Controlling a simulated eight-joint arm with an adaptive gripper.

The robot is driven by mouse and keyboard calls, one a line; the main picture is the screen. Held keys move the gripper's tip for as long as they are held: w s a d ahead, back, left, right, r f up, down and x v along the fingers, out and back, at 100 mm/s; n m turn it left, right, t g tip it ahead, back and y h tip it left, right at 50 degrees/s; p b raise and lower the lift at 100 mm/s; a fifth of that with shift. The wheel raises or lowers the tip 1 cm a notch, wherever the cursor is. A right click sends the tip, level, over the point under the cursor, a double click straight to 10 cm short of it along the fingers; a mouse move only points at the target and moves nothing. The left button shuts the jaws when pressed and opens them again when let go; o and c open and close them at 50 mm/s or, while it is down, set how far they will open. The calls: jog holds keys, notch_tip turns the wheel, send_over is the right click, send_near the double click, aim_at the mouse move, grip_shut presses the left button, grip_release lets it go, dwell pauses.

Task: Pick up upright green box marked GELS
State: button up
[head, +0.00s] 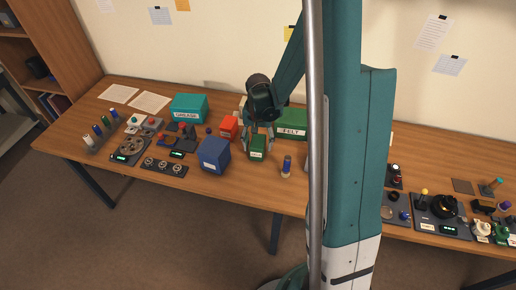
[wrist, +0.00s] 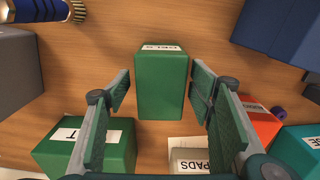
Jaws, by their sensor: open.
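The green box (head: 257,153) stands upright on the wooden table, below my gripper (head: 258,133) in the head view. In the wrist view the green box (wrist: 161,85) is in the middle, with a white label at its far edge whose lettering is foreshortened and hard to read. My gripper (wrist: 161,92) is open, with one finger on each side of the box. Gaps show between the box and both fingers, and I see no contact. The fingertips are partly hidden in the head view.
A blue box (head: 214,155) and a red-orange box (head: 229,127) stand to the left. A larger green FELT box (head: 291,123) is behind on the right. A PADS box (wrist: 190,160) is close in the wrist view.

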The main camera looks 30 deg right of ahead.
jog(key=shift+f, duration=1.55)
jog(key=c, duration=1.1)
